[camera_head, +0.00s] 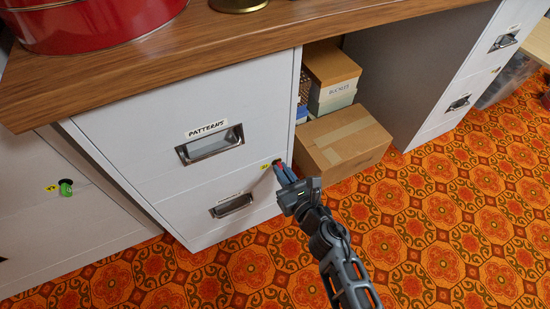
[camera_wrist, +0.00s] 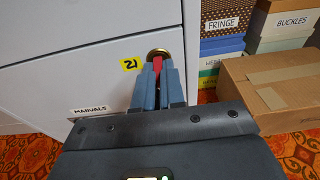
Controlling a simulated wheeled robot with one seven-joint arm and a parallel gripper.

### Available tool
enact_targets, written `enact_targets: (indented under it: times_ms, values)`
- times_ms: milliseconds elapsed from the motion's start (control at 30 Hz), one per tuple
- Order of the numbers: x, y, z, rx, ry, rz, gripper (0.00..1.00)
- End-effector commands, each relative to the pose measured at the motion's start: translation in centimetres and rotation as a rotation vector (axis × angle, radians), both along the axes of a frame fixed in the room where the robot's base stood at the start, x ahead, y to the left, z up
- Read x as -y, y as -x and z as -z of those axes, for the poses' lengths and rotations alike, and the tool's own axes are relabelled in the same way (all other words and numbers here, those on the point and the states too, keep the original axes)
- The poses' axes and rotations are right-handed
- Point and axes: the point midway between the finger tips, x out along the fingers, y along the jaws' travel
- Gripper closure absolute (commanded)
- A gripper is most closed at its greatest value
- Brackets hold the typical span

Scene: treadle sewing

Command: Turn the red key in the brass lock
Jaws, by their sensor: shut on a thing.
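The red key (camera_wrist: 157,66) sits in the round brass lock (camera_wrist: 158,54) at the upper right corner of the lower drawer front. A yellow tag reading 21 (camera_wrist: 130,64) is left of the lock. My gripper (camera_wrist: 157,72) is shut on the red key, one blue-grey finger on each side. In the head view my gripper (camera_head: 283,172) reaches the cabinet's right edge, with a bit of red at its tips. The fingers hide most of the key. I cannot tell how far the key is turned.
The lower drawer, labelled MANUALS (camera_wrist: 90,110), and the PATTERNS drawer (camera_head: 206,130) above it look closed. A cardboard box (camera_head: 343,143) stands on the floor just right of my gripper. A green key (camera_head: 66,188) is on the left cabinet. Patterned carpet (camera_head: 430,230) in front is clear.

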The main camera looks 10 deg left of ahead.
Motion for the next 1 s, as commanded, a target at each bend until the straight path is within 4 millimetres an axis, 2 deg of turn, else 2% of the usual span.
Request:
enact_targets:
  times_ms: [167, 500, 867, 1000]
  values:
    - [0.01, -0.02, -0.10, -0.019, -0.027, 0.001, 1.00]
    - [-0.04, 0.01, -0.07, -0.139, -0.205, 0.001, 1.00]
    - [-0.07, 0.01, -0.03, -0.153, -0.226, 0.000, 1.00]
    - [-0.03, -0.06, -0.19, -0.202, -0.299, 0.001, 1.00]
